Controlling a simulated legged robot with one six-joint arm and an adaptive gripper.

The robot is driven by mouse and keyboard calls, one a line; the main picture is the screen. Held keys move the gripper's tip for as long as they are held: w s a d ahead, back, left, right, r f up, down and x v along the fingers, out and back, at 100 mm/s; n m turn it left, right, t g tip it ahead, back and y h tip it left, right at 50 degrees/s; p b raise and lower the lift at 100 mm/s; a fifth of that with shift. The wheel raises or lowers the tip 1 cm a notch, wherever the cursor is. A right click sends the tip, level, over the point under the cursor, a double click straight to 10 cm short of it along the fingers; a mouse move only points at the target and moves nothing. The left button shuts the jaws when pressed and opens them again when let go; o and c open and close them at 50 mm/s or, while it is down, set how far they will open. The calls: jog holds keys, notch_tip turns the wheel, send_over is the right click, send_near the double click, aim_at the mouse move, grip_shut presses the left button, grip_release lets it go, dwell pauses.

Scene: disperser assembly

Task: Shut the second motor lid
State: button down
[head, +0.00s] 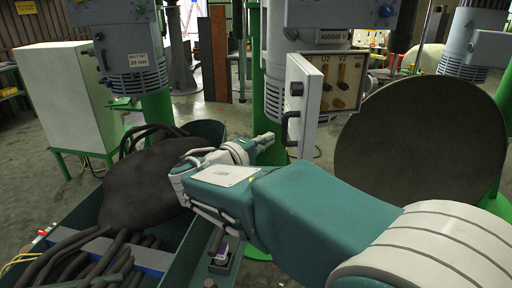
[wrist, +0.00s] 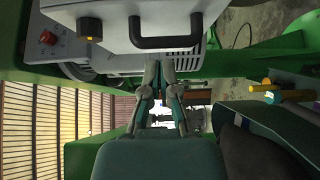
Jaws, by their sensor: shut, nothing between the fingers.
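The motor (head: 278,65) at the centre of the head view has its lid (head: 299,100) swung open, a pale panel standing out from the terminal box (head: 335,80). Terminals marked U2 and V2 are exposed. The lid's black handle (head: 290,128) faces left. My gripper (head: 270,137) is shut and empty, just left of the handle's lower end; whether it touches the lid cannot be told. In the wrist view, my gripper's fingertips (wrist: 160,60) are together, below a pale panel with a black handle (wrist: 165,42).
Another motor (head: 130,55) stands at the left with its lid closed. A large dark disc (head: 420,140) stands right of the open lid. A dark bundle with thick hoses (head: 140,185) lies at the left. A pale cabinet (head: 65,95) stands behind it. Green pillars hold the motors.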

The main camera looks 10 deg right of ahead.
aim_at(300, 130)
jog(key=x, duration=0.3)
jog(key=shift+w, duration=0.1)
jog(key=d, duration=0.4)
jog(key=shift+s, duration=0.2)
jog(key=shift+a, duration=0.15)
